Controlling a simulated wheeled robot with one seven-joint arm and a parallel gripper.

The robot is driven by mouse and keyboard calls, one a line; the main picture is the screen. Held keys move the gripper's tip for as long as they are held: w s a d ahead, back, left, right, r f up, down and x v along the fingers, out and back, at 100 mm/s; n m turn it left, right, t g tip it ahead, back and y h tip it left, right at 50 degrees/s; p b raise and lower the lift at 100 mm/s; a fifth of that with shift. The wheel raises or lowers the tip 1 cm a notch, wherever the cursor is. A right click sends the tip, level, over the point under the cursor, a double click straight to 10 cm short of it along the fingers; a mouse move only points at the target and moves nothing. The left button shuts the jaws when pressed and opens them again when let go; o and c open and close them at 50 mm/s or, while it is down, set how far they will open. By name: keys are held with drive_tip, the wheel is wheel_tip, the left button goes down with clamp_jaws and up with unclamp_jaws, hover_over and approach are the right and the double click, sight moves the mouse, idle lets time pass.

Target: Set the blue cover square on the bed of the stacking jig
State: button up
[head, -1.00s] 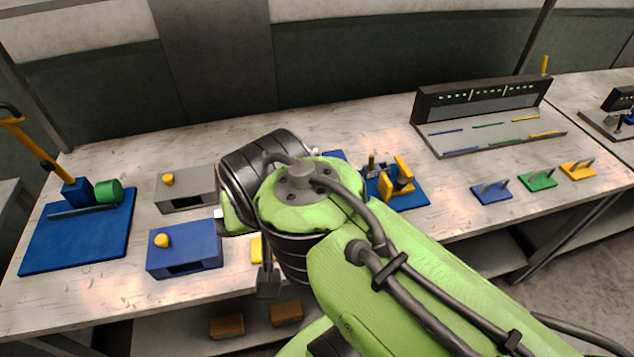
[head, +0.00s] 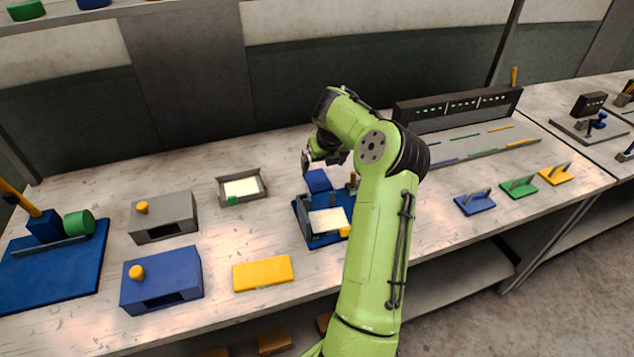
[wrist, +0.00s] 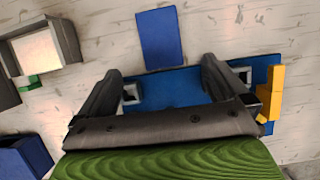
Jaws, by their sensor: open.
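The blue cover (head: 317,180) is a flat blue square at the back edge of the stacking jig (head: 303,228). In the wrist view the cover (wrist: 160,38) lies ahead of my fingers, beside the jig's blue base (wrist: 175,92); I cannot tell if they touch. A cream sheet (head: 328,222) lies over the jig's front part. A yellow part of the jig (wrist: 275,95) stands at its right in the wrist view. My gripper (wrist: 185,85) is open and empty above the base; in the head view it (head: 312,160) is partly hidden by the arm.
A grey tray (head: 221,190) with a pale sheet stands left of the jig. A yellow plate (head: 263,273), a blue box (head: 160,278) and a grey box (head: 163,217) lie further left. Coloured pegged plates (head: 475,203) and a grey rack (head: 460,108) are to the right.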

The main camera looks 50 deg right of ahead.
sight(318, 180)
drive_tip(key=x, duration=1)
drive_tip(key=shift+w+d+r, duration=0.1)
drive_tip(key=shift+d, duration=0.05)
drive_tip(key=c, duration=1.2)
drive_tip(key=shift+o, duration=0.2)
wheel_tip(318, 180, up, 10)
drive_tip(key=p, duration=0.1)
